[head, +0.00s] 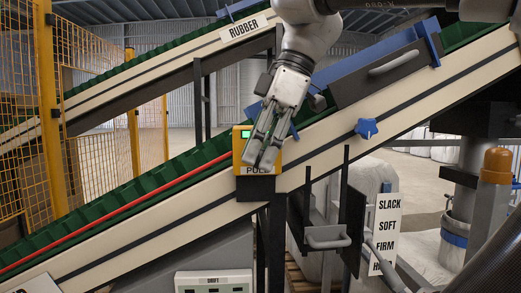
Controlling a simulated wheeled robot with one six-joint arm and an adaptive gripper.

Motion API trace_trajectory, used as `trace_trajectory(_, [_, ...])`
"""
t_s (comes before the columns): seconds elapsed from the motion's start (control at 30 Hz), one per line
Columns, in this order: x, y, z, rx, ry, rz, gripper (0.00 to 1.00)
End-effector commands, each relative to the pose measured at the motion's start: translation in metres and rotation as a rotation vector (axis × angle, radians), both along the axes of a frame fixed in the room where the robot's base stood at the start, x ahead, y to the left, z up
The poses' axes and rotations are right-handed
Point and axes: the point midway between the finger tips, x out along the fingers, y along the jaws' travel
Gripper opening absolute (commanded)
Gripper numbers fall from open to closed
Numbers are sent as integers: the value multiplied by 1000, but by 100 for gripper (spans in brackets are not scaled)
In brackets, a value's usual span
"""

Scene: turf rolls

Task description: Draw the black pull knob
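A yellow box (239,152) with a green light and a partly covered label ending in "PULL" is fixed on the conveyor's side, near the middle of the head view. A black block (255,188) sits directly under it. My gripper (260,160) comes down from above, right in front of the yellow box, its fingers pointing down and left. The two fingers lie near each other with a narrow gap. I cannot make out the black pull knob; the fingers cover the box's face. Whether they are around or touching anything is hidden.
A sloping green conveyor (130,197) with a red cord (130,207) runs behind the box. A blue star-shaped knob (367,128) and a blue-grey guard (385,70) are to the right. A black bracket with grey handle (327,237) stands below right. Yellow mesh fencing (100,75) is left.

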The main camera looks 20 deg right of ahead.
Motion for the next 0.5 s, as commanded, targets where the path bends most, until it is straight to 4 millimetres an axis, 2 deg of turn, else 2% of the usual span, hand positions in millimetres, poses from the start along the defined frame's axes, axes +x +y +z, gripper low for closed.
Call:
trace_trajectory(0.33, [0,-1,2,0,-1,-1,38])
trace_trajectory(0.5, [-1,-9,23,1,-4,-5,38])
